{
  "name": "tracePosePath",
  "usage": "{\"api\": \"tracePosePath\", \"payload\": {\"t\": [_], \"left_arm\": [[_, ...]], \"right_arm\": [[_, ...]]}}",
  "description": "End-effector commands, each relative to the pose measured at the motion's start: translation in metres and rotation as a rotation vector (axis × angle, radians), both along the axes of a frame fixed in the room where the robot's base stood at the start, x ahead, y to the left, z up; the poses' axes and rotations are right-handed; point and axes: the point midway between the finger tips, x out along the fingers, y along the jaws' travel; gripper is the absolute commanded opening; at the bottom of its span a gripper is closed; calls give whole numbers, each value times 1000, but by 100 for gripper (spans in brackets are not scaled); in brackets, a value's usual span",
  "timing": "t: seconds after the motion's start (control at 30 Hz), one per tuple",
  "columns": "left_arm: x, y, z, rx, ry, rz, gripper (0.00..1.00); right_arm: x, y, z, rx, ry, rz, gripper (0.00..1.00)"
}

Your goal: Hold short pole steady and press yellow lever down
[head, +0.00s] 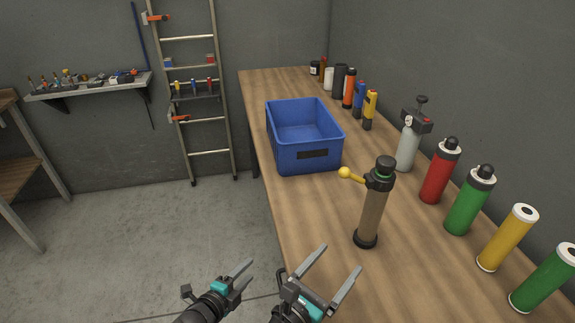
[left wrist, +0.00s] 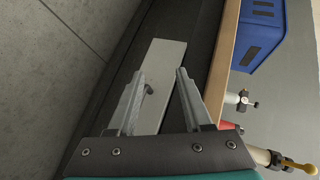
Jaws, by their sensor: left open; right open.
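The short pole (head: 371,217) is a tan-brown upright post with a black foot and a black and green head, standing on the wooden bench (head: 291,216) near its front edge. The yellow lever (head: 345,173) sticks out to the left from its head, ending in a ball. In the left wrist view, the yellow lever (left wrist: 300,166) shows at the lower right. My left gripper (head: 248,272) is open and empty, off the bench over the floor; its fingers (left wrist: 160,74) show apart. My right gripper (head: 342,258) is open and empty, just in front of the pole's foot, not touching it.
A blue crate (head: 308,162) stands behind the pole on the bench. Several bottles and canisters, including a red one (head: 436,178) and a green one (head: 467,207), line the wall side. A ladder (head: 187,101) leans at the back wall. The floor at left is clear.

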Motion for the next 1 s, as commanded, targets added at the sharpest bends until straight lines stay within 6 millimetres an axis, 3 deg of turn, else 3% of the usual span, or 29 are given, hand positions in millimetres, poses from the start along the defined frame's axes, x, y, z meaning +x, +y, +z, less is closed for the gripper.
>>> {"api": "tracePosePath", "payload": {"t": [0.03,0.2,0.37,0.5,0.7,1.0], "left_arm": [[20,-11,27,51,-104,-79,50],[62,-50,111,256,-471,-349,50],[79,-86,186,465,-848,-590,50],[79,-108,242,647,-1178,-779,50],[65,-127,304,888,-1655,-1026,50],[39,-122,357,1127,-2259,-1321,50]], "right_arm": [[0,0,0,0,0,0,91],[0,0,0,0,0,0,91],[0,0,0,0,0,0,91],[0,0,0,0,0,0,91],[0,0,0,0,0,0,91],[0,0,0,0,0,0,91]]}}
